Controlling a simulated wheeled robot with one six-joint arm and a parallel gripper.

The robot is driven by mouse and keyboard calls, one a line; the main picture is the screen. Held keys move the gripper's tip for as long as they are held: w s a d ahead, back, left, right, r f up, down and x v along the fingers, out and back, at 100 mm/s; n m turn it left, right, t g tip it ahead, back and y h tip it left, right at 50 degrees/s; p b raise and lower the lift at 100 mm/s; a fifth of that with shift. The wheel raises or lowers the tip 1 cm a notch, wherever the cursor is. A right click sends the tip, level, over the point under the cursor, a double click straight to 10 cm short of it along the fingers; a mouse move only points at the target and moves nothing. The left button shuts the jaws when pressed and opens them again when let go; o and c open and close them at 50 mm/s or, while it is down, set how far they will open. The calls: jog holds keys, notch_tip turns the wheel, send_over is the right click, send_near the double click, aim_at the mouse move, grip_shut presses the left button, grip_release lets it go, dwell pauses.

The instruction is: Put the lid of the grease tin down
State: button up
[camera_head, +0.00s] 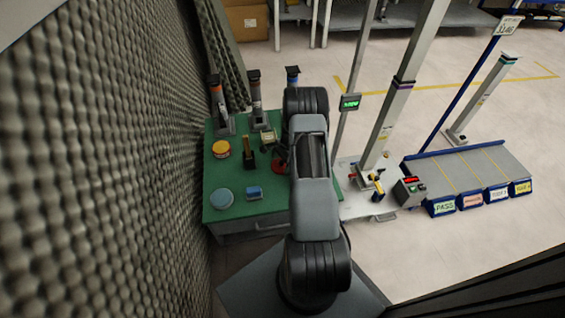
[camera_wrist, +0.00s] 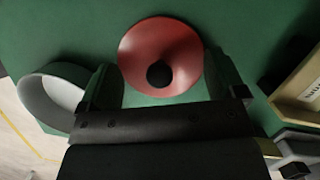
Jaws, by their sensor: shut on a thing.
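A round red lid (camera_wrist: 145,52) with a black knob shows in the wrist view. My gripper (camera_wrist: 163,80) is shut on it, with a finger at each side of the red disc. The lid is over the green table top (camera_wrist: 60,25); I cannot tell whether it touches it. In the head view a bit of red (camera_head: 279,161) shows beside my arm, which hides the rest and my fingers. A pale round open-looking vessel (camera_wrist: 52,92) stands left of my gripper in the wrist view. I cannot tell whether it is the grease tin.
The green table (camera_head: 240,182) also holds a yellow-topped tin (camera_head: 221,149), a blue-grey round tin (camera_head: 222,198), a small blue block (camera_head: 254,193) and a beige box (camera_head: 268,137). That box seems to be at the wrist view's right edge. The foam wall (camera_head: 120,150) rises close on the left.

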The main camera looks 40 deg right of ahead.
jog(key=o, duration=0.6)
jog(key=shift+f, duration=0.1)
jog(key=p+v, duration=0.4)
jog(key=v, duration=0.8)
notch_tip(320, 180, up, 10)
jog(key=n+h, duration=0.1)
jog(key=n, duration=0.3)
send_over(275, 169)
jog(key=s+a+r+n+h, duration=0.1)
jog(key=s+a+r+n, duration=0.35)
jog(key=a+r, duration=0.45)
jog(key=shift+s+a+r+n+t+h, duration=0.2)
jog(key=shift+s+a+r+n+t, duration=0.5)
jog(key=shift+s+a+n, duration=1.3)
jog(key=shift+s+a+r+n+t+h, duration=0.2)
jog(key=shift+s+a+r+n, duration=1.1)
jog(key=shift+s, duration=1.15)
jog(key=shift+s+a+r+n+t+h, duration=0.2)
jog(key=shift+s+a+r+n+t, duration=0.35)
jog(key=shift+s+a+n, duration=1.4)
